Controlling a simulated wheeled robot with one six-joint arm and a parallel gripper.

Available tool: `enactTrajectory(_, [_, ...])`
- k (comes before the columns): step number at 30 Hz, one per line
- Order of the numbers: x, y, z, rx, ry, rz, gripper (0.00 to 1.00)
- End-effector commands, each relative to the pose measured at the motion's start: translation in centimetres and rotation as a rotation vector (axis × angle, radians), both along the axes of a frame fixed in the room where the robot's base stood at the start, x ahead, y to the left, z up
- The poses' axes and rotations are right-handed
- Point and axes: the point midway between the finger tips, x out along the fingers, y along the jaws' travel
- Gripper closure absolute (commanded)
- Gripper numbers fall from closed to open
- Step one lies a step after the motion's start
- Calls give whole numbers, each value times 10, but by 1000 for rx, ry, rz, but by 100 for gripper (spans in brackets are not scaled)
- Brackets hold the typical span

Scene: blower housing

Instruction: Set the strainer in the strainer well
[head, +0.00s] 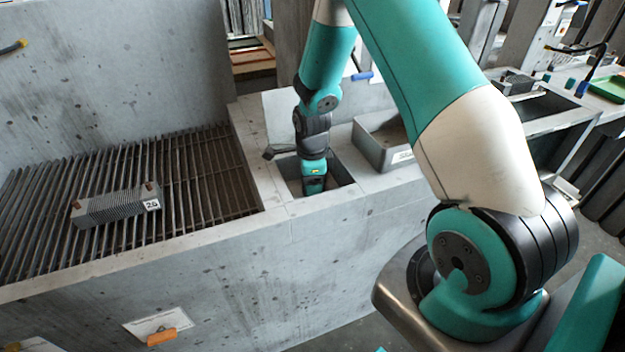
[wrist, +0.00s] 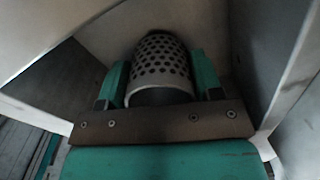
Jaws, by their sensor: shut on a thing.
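The strainer (wrist: 160,68) is a grey perforated cylinder with a plain rim, seen in the wrist view between the two teal fingers of my gripper (wrist: 161,82). My gripper is shut on it. In the head view my gripper (head: 314,190) reaches down into a square opening in the grey concrete ledge, which looks like the strainer well (head: 343,178). The strainer is hidden from the head view inside that opening. In the wrist view pale walls stand around the strainer on several sides. I cannot tell whether the strainer touches the bottom.
A slatted metal grate (head: 190,165) lies left of the opening, with a finned block (head: 117,207) marked 26 on it. A grey labelled bin (head: 383,145) stands right of the opening. A raised lid-like panel (head: 290,118) is behind it. An orange-handled tag (head: 160,336) is on the front wall.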

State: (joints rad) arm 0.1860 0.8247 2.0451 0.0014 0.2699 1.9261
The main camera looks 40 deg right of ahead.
Motion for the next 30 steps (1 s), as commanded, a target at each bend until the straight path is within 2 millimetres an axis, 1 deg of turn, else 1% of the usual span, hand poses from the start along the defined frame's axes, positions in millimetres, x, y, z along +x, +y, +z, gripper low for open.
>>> enactTrajectory(4, [0,0,-5,0,0,0,67])
enactTrajectory(29, [0,0,-8,-1,-1,0,67])
enactTrajectory(30, [0,0,-8,-1,-1,0,38])
